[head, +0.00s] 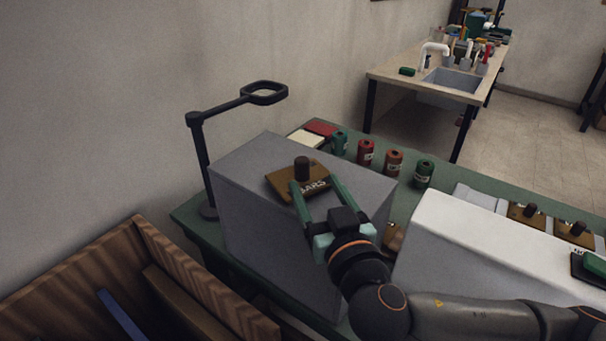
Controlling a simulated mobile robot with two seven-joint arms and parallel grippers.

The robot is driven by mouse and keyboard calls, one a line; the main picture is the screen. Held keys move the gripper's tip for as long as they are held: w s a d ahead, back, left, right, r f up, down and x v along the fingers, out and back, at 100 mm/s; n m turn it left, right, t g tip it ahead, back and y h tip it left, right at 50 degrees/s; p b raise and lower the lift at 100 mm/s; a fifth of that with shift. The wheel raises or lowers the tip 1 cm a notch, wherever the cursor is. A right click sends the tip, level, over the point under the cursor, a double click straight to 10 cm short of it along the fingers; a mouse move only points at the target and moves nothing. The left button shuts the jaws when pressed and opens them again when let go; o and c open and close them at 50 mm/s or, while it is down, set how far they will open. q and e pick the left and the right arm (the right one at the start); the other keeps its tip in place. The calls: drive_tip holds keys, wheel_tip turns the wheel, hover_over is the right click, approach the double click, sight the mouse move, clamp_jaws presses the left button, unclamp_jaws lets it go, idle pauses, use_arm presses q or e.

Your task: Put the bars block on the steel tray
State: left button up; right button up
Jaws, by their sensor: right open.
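The bars block (284,182) is a flat brown block with a dark upright knob and pale lettering that reads "BARS". It appears to rest on top of a tall grey box. My right gripper (314,184) is open, with its two green fingers reaching over the block, one on each side of the lettering. The fingers look apart from the knob; I cannot tell whether they touch the block. A pale grey flat piece (481,197) behind the white box may be the steel tray; it is partly hidden. My left gripper is out of view.
The grey box (260,215) and a white box (475,235) stand on the green table. Several spools, including a red one (366,152), line its back. A lamp (200,150) stands left. Brown knobbed blocks (523,213) sit right. A wooden crate (165,250) is front left.

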sight(304, 168)
drive_tip(key=p+x, duration=0.1)
drive_tip(key=x, duration=0.4)
drive_tip(key=shift+a+f+p, duration=0.1)
drive_tip(key=shift+f+p, duration=0.05)
drive_tip(key=shift+p, duration=0.2)
drive_tip(key=shift+w+a+f, duration=0.1)
drive_tip(key=shift+w, duration=0.25)
drive_tip(key=shift+c, duration=0.2)
clamp_jaws()
idle(0.7)
